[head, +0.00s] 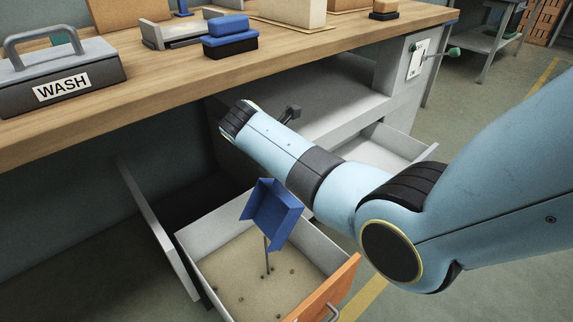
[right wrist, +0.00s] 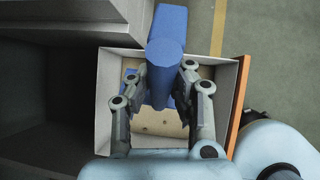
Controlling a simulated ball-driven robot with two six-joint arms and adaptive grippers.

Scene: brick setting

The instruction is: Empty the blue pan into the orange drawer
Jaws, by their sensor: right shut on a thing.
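The blue pan (head: 273,212) is steeply tilted above the open drawer with the orange front (head: 327,290). A thin grey streak (head: 266,256) runs from below the pan to the drawer floor; I cannot tell whether it is falling contents. Several small dark bits lie on the beige floor of the drawer. In the right wrist view, my right gripper (right wrist: 163,82) is shut on the blue pan's thick handle (right wrist: 166,55), above the drawer (right wrist: 112,100). My right arm hides this grip in the head view. My left gripper is not in view.
The wooden workbench (head: 180,85) above holds a grey WASH box (head: 60,80), a blue-and-black brush (head: 230,36) and other items. Another open grey drawer (head: 385,150) is behind my right arm. Open floor lies at the right.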

